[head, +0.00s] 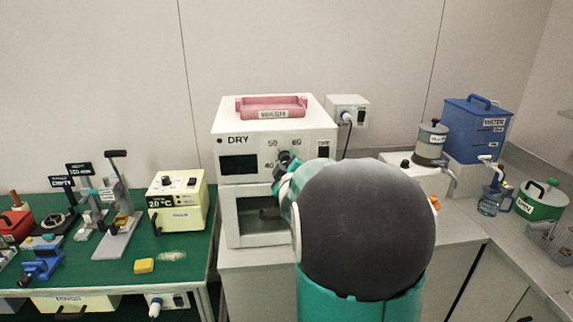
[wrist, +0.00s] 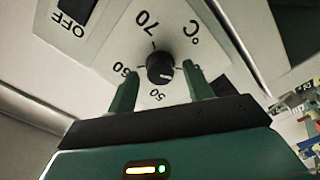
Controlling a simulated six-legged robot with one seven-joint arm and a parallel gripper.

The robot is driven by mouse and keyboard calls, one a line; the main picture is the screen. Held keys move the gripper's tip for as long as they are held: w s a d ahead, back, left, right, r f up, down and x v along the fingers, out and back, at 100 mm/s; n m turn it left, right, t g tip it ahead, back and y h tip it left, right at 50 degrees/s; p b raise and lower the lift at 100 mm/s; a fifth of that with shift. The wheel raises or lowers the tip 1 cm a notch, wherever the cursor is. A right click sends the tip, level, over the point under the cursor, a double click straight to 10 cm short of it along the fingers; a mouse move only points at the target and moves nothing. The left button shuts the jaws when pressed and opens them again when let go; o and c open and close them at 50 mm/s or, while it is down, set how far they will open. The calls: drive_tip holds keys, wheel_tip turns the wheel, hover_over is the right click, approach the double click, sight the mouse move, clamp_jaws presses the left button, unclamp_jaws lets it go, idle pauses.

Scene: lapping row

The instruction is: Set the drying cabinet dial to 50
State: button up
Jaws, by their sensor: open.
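The white drying cabinet (head: 231,144), marked DRY, stands on the counter. Its black round dial (wrist: 160,67) shows in the wrist view on a panel with numbers around it, seen nearly upside down. A small pale mark on the dial is on its lower side, near the 50 (wrist: 157,95); I cannot tell its exact reading. My gripper (wrist: 159,72) is open, its green fingers on either side of the dial with gaps between. I cannot tell how deep they reach. In the head view my arm hides part of the cabinet's right side and the dial is mostly covered.
A pink WASH tray (head: 271,102) lies on the cabinet. A cream temperature box (head: 178,203) and a yellow sponge (head: 144,266) are on the green bench at left. A wall socket box (head: 346,109), a blue water container (head: 477,129) and a green-white can (head: 541,200) are at right.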

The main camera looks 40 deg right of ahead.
drive_tip(key=c, duration=1)
drive_tip(key=shift+o, duration=0.2)
drive_tip(key=shift+m, duration=0.3)
drive_tip(key=m, duration=0.2)
drive_tip(key=shift+m, duration=0.4)
drive_tip(key=m, duration=0.8)
drive_tip(key=shift+m, duration=2.2)
